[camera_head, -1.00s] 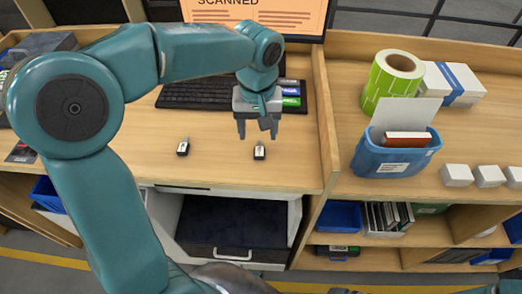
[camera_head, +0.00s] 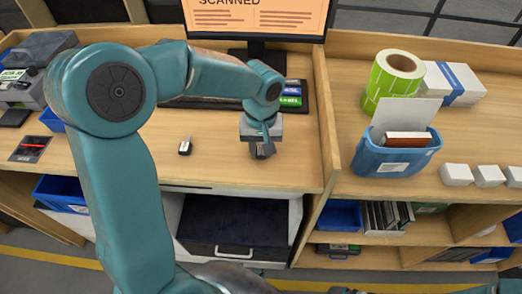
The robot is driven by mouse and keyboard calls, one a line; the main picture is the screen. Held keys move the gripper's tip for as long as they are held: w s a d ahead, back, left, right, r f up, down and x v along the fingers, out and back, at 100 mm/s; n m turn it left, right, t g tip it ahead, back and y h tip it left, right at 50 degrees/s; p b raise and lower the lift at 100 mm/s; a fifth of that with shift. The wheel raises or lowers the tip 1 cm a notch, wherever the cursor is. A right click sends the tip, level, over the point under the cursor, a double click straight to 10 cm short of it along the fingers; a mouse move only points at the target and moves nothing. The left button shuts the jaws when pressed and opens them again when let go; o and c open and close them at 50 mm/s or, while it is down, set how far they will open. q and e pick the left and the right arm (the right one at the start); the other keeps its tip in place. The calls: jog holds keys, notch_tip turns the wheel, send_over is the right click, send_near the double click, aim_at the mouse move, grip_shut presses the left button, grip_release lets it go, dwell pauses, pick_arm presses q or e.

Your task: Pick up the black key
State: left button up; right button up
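My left gripper (camera_head: 262,152) points down at the desk top, low over the spot where a second small dark key lay. Its dark fingers are close together and largely cover that spot, so I cannot make out the second key or whether the fingers hold it. My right gripper is not in view.
A keyboard (camera_head: 215,103) and a monitor (camera_head: 262,18) stand behind the gripper. A wooden divider (camera_head: 328,130) rises to its right. Beyond it are a blue bin (camera_head: 372,158), a green label roll (camera_head: 392,80) and white boxes (camera_head: 456,175). The desk front is clear.

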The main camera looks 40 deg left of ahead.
aim_at(261, 151)
pick_arm(q)
jog(key=shift+c, duration=1)
jog(key=shift+s, duration=0.1)
jog(key=shift+r, duration=0.5)
notch_tip(261, 151, up, 19)
jog(key=shift+p, duration=0.45)
